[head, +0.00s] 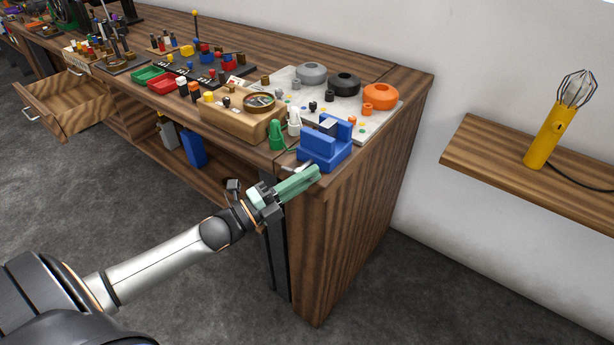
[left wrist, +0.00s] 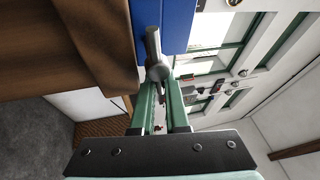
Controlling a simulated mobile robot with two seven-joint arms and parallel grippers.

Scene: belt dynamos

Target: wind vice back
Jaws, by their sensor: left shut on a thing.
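The blue vice (head: 322,150) stands at the near right corner of the workbench, with a small grey block between its jaws. My left gripper (head: 312,172), with green fingers, is just in front of the vice at the bench edge. In the left wrist view the vice (left wrist: 180,22) is at the top, and its grey metal handle (left wrist: 153,45) points toward me. My left gripper (left wrist: 160,82) is shut on the handle end. The fingers hide part of the handle in the head view. My right gripper is not in view.
A wooden block with a round dial (head: 259,101), green and white small pieces, and a pale board (head: 330,112) with grey, black and orange round parts lie beside the vice. A drawer (head: 66,103) stands open at left. A yellow lamp (head: 548,135) is on the wall shelf.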

